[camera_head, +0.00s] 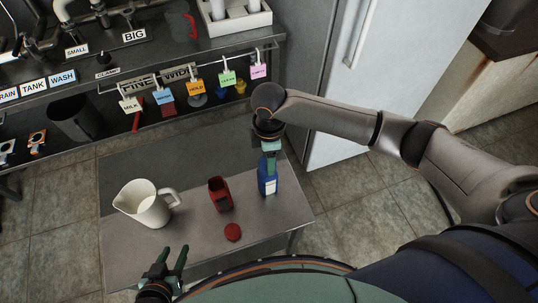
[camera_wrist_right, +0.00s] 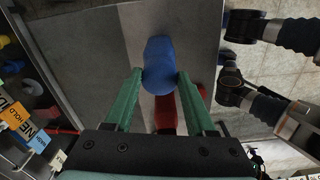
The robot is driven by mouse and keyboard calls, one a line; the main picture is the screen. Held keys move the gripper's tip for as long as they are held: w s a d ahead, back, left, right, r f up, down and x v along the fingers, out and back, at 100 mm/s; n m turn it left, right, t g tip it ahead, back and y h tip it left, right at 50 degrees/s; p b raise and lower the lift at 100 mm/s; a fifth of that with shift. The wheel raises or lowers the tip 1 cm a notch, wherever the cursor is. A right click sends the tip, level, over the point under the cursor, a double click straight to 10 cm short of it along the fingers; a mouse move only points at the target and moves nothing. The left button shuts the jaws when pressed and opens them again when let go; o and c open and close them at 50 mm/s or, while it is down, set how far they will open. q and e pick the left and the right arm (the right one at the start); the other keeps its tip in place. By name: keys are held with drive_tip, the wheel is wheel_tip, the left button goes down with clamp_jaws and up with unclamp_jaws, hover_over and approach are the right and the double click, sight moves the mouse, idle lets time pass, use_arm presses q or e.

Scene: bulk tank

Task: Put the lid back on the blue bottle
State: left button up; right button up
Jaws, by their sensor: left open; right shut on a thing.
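The blue bottle (camera_head: 267,186) stands upright at the right end of the metal table, with a pale label on its side. My right gripper (camera_head: 269,164) is directly over it, pointing down, and hides its top. In the right wrist view the green fingers are shut on the rounded blue lid (camera_wrist_right: 159,80), with blue of the bottle (camera_wrist_right: 158,48) showing beyond it. I cannot tell whether the lid is seated on the neck. My left gripper (camera_head: 175,262) is open and empty at the table's front left.
A red bottle (camera_head: 220,194) stands left of the blue one, and a red lid (camera_head: 232,232) lies in front of it. A white pitcher (camera_head: 146,204) stands at the table's left. A shelf rack with labelled hooks (camera_head: 190,85) is behind; a grey cabinet stands behind right.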

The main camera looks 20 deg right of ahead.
use_arm(q)
drive_tip(key=shift+r+p, duration=0.55)
idle(0.5)
drive_tip(key=shift+r+p, duration=0.4)
drive_tip(key=shift+r, duration=0.05)
use_arm(e)
drive_tip(key=shift+f, duration=0.15)
idle(0.8)
use_arm(q)
drive_tip(key=shift+r+p, duration=0.5)
idle(0.6)
use_arm(e)
drive_tip(key=o, duration=1.5)
wheel_tip(320, 180, up, 5)
drive_tip(key=p, duration=0.6)
use_arm(q)
drive_tip(key=shift+s+a+r, duration=0.1)
drive_tip(key=shift+a+r, duration=0.05)
drive_tip(key=shift+r, duration=2.8)
use_arm(e)
drive_tip(key=shift+r, duration=1)
